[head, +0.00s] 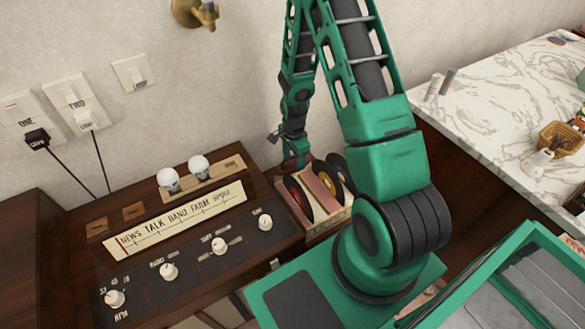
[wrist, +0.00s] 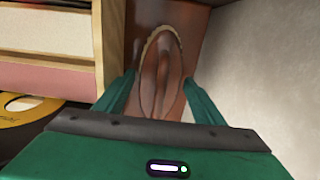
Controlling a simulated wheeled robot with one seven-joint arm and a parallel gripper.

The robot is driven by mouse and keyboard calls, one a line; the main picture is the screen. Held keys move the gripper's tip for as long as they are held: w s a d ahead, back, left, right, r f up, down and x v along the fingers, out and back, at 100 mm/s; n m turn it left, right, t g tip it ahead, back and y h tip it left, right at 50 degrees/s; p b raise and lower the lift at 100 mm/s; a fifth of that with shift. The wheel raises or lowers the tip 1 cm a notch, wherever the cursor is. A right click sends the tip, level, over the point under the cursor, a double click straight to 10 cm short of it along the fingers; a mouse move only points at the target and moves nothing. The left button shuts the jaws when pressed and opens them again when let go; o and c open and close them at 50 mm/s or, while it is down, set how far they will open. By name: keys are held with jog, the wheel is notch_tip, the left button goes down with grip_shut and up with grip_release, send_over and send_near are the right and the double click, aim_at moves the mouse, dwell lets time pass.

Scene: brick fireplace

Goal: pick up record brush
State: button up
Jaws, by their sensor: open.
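The record brush (wrist: 162,68) is an oval brown wooden piece with a pale bristle edge at its far end. In the wrist view it lies between the two green fingers of my gripper (wrist: 158,82). My gripper is open, with one finger on each side of the brush. I cannot tell whether either finger touches it. In the head view my gripper (head: 296,160) reaches down at the back of the cabinet, beside the record crate. I cannot make out the brush in the head view.
The wooden record crate (head: 328,223) holds several records and stands close to my gripper. It also shows at the left of the wrist view (wrist: 112,40). The pale wall (wrist: 265,70) is close on the right there. A radio panel (head: 140,262) with knobs lies left, a marble counter (head: 490,105) right.

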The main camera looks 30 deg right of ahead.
jog(key=shift+f, duration=0.35)
jog(key=shift+c, duration=0.3)
jog(key=c, duration=0.9)
jog(key=shift+r, duration=0.2)
jog(key=shift+c, duration=0.2)
notch_tip(320, 180, up, 10)
jog(key=shift+f, duration=0.15)
